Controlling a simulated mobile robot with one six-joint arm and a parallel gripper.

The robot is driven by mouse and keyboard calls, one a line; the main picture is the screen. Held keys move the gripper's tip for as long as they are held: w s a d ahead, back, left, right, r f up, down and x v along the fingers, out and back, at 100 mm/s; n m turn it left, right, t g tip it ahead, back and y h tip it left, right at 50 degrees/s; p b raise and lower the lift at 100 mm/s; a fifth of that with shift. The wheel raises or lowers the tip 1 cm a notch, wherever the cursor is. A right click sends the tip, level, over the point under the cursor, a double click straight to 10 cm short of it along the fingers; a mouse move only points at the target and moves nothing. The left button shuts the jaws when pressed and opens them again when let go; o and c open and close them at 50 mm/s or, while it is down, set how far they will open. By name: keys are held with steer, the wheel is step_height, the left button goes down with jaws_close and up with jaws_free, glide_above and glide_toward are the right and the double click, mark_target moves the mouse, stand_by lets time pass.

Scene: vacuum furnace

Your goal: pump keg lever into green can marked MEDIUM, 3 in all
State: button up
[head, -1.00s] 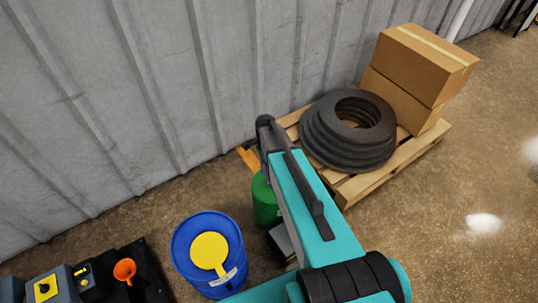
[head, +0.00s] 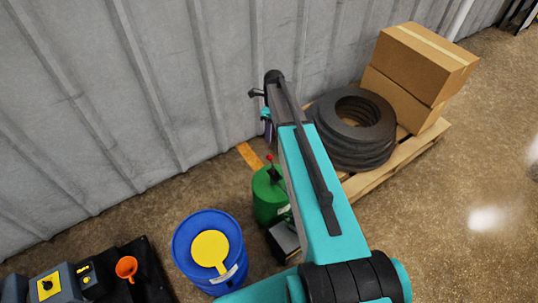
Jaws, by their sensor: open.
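A green rounded container (head: 268,200) stands on the floor left of my arm. A dark lever-like part with a red knob (head: 270,158) rises from its top. A pale label shows at its lower right edge, too small to read, so I cannot tell whether this is the keg or the MEDIUM can. A dark box (head: 284,241) with a grey top sits in front of it, partly behind my arm. My gripper (head: 267,127) is in the air near the wall, above and behind the green container. It is open, mostly hidden by my arm, and apart from the knob.
A blue drum (head: 190,270) with a yellow paddle-shaped piece (head: 210,251) on top stands to the left. An orange funnel (head: 126,267) lies on a black mat. The metal wall is close behind.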

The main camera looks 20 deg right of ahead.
mark_target(269, 155)
steer(key=shift+s+a+f+p, duration=0.2)
steer(key=shift+f+p, duration=0.15)
steer(key=shift+f, duration=1.95)
steer(key=shift+s+a+f+p, duration=0.15)
steer(key=shift+f+p, duration=0.15)
steer(key=shift+f, duration=1.95)
steer(key=shift+s+a+f+p, duration=0.2)
steer(key=shift+f+p, duration=0.15)
steer(key=shift+f, duration=1.95)
